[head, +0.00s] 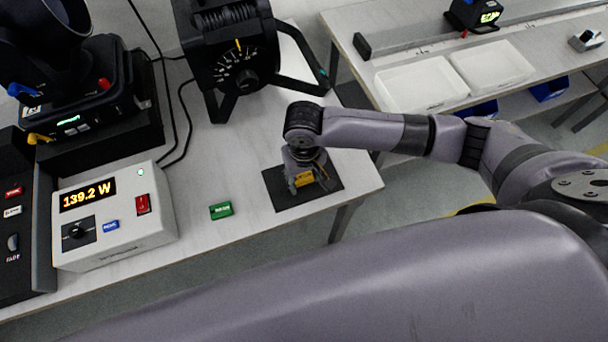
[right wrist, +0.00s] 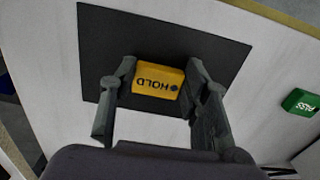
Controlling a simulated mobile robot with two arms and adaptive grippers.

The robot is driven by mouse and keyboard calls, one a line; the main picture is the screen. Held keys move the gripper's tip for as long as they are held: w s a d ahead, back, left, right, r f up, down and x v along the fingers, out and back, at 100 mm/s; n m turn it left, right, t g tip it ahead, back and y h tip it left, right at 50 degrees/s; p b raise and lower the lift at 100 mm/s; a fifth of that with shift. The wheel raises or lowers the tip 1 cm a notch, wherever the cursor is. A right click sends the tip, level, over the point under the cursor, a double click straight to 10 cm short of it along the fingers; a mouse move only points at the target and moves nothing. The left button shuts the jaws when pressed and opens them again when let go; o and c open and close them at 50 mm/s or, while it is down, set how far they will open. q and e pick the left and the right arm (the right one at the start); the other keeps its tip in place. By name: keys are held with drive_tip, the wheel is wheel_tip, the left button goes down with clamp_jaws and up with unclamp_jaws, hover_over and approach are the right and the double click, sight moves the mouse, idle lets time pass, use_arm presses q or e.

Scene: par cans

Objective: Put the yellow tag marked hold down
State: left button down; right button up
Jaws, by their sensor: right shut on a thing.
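The yellow tag marked HOLD (right wrist: 157,82) is between the fingers of my right gripper (right wrist: 160,95), over the black mat (right wrist: 130,30). In the head view the yellow tag (head: 304,179) shows in part below my right gripper (head: 306,182), which points down at the mat (head: 282,199). The right gripper is shut on the tag. I cannot tell whether the tag touches the mat. My left gripper is not in view.
A green tag (head: 221,210) lies left of the mat; it reads PASS in the right wrist view (right wrist: 301,102). A power meter (head: 115,215) showing 139.2 W stands at left. A black par can (head: 228,55) stands behind. White trays (head: 422,90) are on another table.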

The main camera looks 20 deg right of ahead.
sight(304, 181)
drive_tip(key=o, duration=0.9)
drive_tip(key=shift+f, duration=0.1)
drive_tip(key=shift+o, duration=0.2)
wheel_tip(304, 181, up, 12)
drive_tip(key=shift+r, duration=0.2)
drive_tip(key=shift+f, duration=0.1)
idle(0.3)
